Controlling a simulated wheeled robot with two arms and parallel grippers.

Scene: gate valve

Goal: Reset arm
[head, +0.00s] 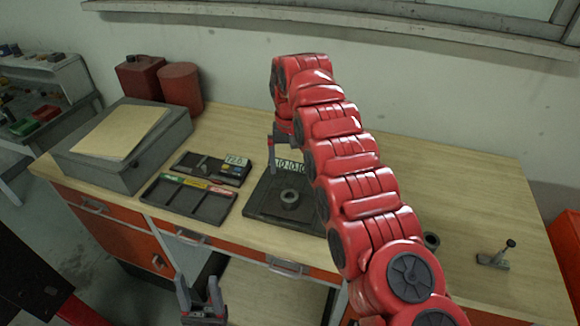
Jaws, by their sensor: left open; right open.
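My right arm reaches in from the lower right across the workbench (470,190). Its gripper (284,150) hangs above the back of a dark square plate (262,205), open and with nothing visible in it; the arm partly hides it. A grey ring-shaped part (289,199) sits on the plate, apart from and in front of that gripper. My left gripper (199,285) is low at the bottom of the view, in front of the bench. Its two fingers point up, open and empty.
A compartment tray (208,207) with coloured labels and a dark tray with a display (236,162) lie left of the plate. A grey case (160,150) and red canisters (181,86) stand further left. A small ring (431,241) and a metal tool (494,260) lie at right.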

